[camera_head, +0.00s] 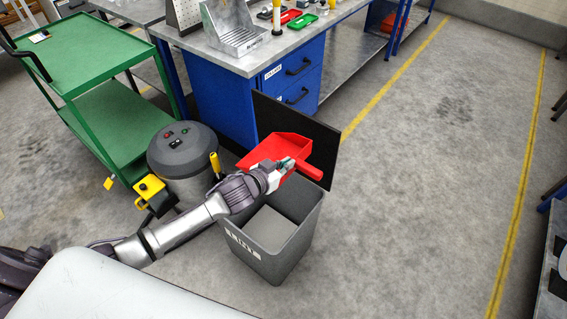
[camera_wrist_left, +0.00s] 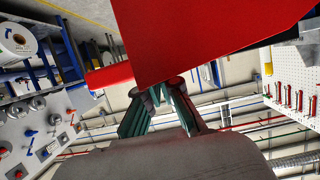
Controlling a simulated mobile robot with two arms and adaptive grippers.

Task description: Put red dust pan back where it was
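The red dust pan (camera_head: 278,150) is held by my left gripper (camera_head: 286,165) above the open grey bin (camera_head: 268,241). In the head view its scoop points to the upper left and its handle to the lower right. In the left wrist view the dust pan (camera_wrist_left: 205,40) fills the top, with the fingers (camera_wrist_left: 165,98) closed at its underside. The exact grip point is partly hidden by the pan. My right gripper does not show in either view.
The bin's dark lid (camera_head: 300,130) stands upright behind the pan. A grey round vacuum (camera_head: 182,155) stands left of the bin, with a green cart (camera_head: 105,115) beyond it. A blue workbench (camera_head: 235,105) stands behind.

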